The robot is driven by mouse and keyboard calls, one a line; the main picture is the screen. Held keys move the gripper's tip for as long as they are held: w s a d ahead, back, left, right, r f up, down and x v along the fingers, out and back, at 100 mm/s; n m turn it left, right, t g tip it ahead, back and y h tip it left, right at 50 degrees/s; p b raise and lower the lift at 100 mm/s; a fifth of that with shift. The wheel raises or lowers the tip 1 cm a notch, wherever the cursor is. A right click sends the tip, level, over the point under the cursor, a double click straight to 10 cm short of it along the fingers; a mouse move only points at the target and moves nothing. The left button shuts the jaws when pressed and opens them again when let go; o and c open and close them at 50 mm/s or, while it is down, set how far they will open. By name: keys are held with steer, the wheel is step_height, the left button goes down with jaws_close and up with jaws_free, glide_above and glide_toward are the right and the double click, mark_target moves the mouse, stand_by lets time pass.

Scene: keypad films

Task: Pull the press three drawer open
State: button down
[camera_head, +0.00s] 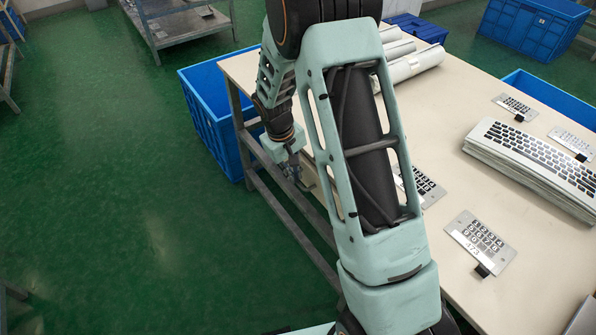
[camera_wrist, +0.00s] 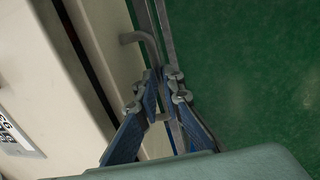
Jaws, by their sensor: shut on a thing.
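The drawer front (camera_wrist: 105,35) is a cream panel under the table edge in the wrist view. A dark narrow gap runs between it and the table top. Its grey bar handle (camera_wrist: 138,38) bends out from the panel. My gripper (camera_wrist: 162,92) has its two blue-sided fingers closed around the handle's bar, and the fingers hide part of it. In the head view my gripper (camera_head: 293,172) is low at the table's left edge, and my arm covers much of that side. No label reading press three is legible.
The cream table (camera_head: 520,270) carries keypad films (camera_head: 480,240), a stack of key sheets (camera_head: 530,160) and white rolls (camera_head: 415,65). A blue crate (camera_head: 205,115) stands on the floor close beyond my gripper. The green floor (camera_head: 130,230) left of the table is clear.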

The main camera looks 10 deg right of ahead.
steer(key=s+a+b, duration=0.1)
steer(key=s+a, duration=0.3)
steer(key=a, duration=0.7)
steer(key=s+a+b, duration=0.1)
steer(key=s+a, duration=0.4)
steer(key=a, duration=0.6)
steer(key=shift+s+b, duration=0.15)
steer(key=shift+b, duration=0.2)
steer(key=c, duration=2.3)
jaws_free()
steer(key=shift+d+f, duration=0.1)
steer(key=shift+d, duration=0.2)
steer(key=r+p, duration=0.2)
steer(key=r, duration=0.2)
steer(key=a+r+p, duration=0.1)
steer(key=r+p, duration=0.2)
steer(key=r, duration=0.1)
steer(key=a+r+p, duration=0.1)
steer(key=r+p, duration=0.2)
steer(key=r, duration=0.1)
steer(key=shift+s+a+r, duration=0.1)
steer(key=shift+s+r, duration=0.1)
steer(key=shift+s, duration=0.1)
steer(key=r, duration=0.4)
steer(key=a+r, duration=0.1)
steer(key=r, duration=0.3)
steer(key=a+r, duration=0.1)
steer(key=r, duration=0.2)
steer(key=shift+s+r, duration=0.4)
steer(key=shift+o, duration=0.5)
